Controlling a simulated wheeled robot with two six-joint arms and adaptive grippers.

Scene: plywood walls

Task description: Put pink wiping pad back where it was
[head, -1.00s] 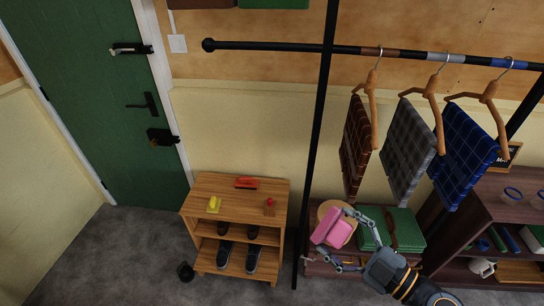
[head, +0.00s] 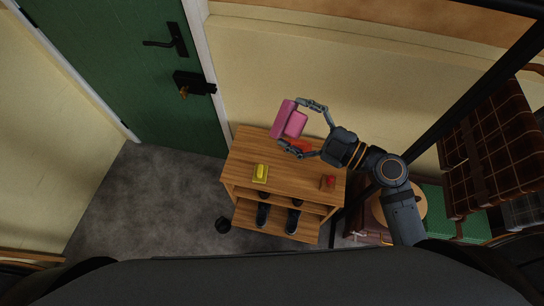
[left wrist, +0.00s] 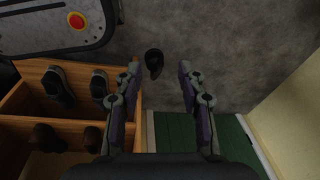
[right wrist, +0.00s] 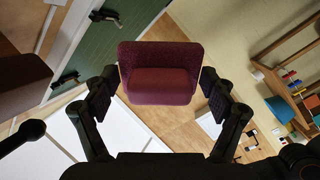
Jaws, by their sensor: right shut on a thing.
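The pink wiping pad (head: 289,119) is held in my right gripper (head: 303,128), above the back of the wooden shoe bench in the head view. In the right wrist view the pad (right wrist: 159,80) sits between the two fingers of the right gripper (right wrist: 160,88). A yellow pad (head: 260,172) lies at the left of the bench top (head: 285,180). A red item (head: 300,144) lies near the back edge, partly hidden by my gripper. My left gripper (left wrist: 160,85) is open and empty in the left wrist view, over the grey floor beside the bench.
A small red item (head: 329,182) stands at the right of the bench top. Shoes (head: 277,218) stand on the shelf below. A black object (head: 222,225) is on the floor left of the bench. The green door (head: 110,70) is at left, and a rack post (head: 440,110) rises at right.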

